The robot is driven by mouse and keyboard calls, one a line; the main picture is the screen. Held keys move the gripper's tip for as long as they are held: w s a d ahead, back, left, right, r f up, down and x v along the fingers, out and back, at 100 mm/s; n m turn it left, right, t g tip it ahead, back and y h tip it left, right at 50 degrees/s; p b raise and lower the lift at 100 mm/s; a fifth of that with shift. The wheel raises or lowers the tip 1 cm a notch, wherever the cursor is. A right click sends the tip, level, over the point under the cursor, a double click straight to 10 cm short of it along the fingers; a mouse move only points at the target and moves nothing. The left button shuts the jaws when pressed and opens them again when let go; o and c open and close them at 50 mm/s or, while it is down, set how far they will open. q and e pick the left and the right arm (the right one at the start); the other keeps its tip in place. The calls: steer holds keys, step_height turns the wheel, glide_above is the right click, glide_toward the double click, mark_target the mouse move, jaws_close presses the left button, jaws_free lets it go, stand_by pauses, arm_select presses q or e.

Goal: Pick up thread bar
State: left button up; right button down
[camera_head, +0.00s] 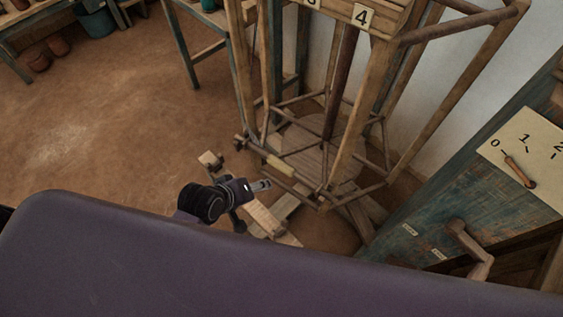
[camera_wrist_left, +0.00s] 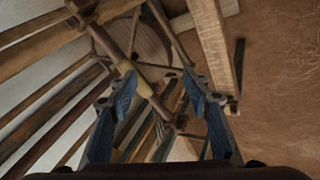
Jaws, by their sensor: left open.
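A thin brown wooden bar with a pale yellow middle section, which looks like the thread bar (camera_head: 280,166), runs slantwise across the low front of the wooden frame. It also shows in the left wrist view (camera_wrist_left: 131,73), slanting from upper left to lower right. My left gripper (camera_head: 263,185) is just in front of and below the yellow section in the head view. In the left wrist view its two blue fingers (camera_wrist_left: 160,88) are spread apart. The bar appears beyond them, the yellow section near the left fingertip; I cannot tell whether they touch. My right gripper is not in view.
The upright wooden frame (camera_head: 375,90), with a "4" label (camera_head: 363,16), stands behind the bar. A wooden beam (camera_head: 268,219) lies low below my gripper. A blue panel with a numbered plate (camera_head: 525,150) and crank (camera_head: 470,245) stands right.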

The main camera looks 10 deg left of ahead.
mark_target(280, 166)
arm_select(q)
steer(key=shift+w+d+f+n+t+h+p, duration=0.15)
steer(key=shift+w+d+f+n+t, duration=0.2)
steer(key=shift+w+d+f+n, duration=1.1)
steer(key=shift+w+f+n+t+h+p, duration=0.25)
steer(key=shift+w+f+n, duration=0.4)
steer(key=shift+w, duration=1.8)
steer(key=shift+w+d+f+n+t+h+p, duration=0.1)
steer(key=shift+w+d+f+n+t, duration=0.3)
steer(key=shift+w+d+f+n, duration=1.1)
steer(key=shift+w+a+r+m, duration=0.45)
steer(key=shift+a+r, duration=0.15)
steer(key=shift+a, duration=0.15)
steer(key=shift+c, duration=0.5)
jaws_close()
